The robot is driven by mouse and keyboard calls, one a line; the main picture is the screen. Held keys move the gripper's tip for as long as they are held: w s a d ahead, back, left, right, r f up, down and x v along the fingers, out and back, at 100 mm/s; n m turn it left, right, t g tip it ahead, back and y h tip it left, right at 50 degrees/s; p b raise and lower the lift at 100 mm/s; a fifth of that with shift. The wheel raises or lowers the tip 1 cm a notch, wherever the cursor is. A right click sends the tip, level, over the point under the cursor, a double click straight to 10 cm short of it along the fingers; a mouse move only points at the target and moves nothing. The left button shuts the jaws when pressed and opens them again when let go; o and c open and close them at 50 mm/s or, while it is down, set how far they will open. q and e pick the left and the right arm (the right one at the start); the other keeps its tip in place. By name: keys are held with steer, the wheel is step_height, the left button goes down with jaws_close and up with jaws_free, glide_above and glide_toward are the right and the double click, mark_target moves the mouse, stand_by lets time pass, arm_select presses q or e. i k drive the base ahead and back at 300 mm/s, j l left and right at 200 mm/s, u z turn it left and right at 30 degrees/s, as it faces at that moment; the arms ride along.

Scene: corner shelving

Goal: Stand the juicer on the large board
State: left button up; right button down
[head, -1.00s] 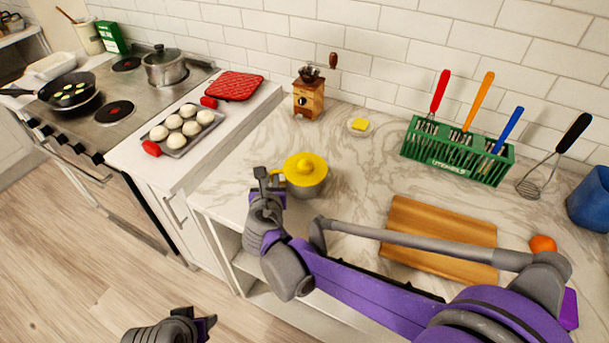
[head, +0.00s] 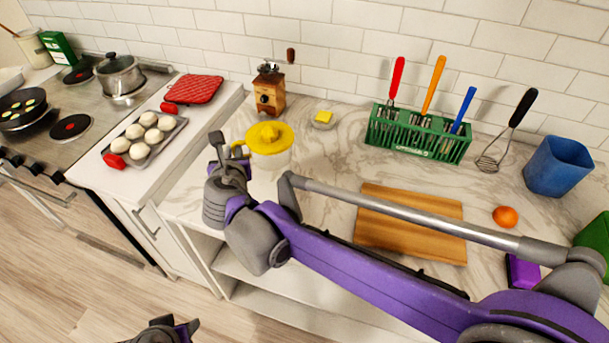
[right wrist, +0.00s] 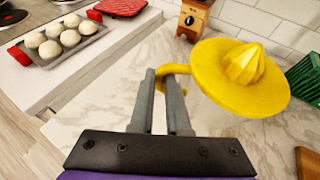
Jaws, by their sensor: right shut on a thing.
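The juicer (head: 269,146) has a yellow ridged top with a handle and a pale lower part. My right gripper (head: 232,153) is shut on its handle, at the juicer's left side. The right wrist view shows the juicer's yellow top (right wrist: 240,85) and the two fingers (right wrist: 162,95) at the handle; its underside is hidden there. The juicer looks raised above the marble counter. The large board (head: 412,240), plain wood, lies flat on the counter to the right, partly behind my right arm. My left gripper (head: 185,328) is at the bottom edge, its jaws unclear.
The board's visible top is bare.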

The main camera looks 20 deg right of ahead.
mark_target(395, 219)
steer(key=i+j, duration=0.1)
steer(key=j, duration=0.15)
steer(key=i+j, duration=0.1)
steer(key=i+j+z, duration=0.2)
steer(key=j, duration=0.25)
steer(key=j+z, duration=0.2)
steer(key=j, duration=0.25)
steer(key=z, duration=0.95)
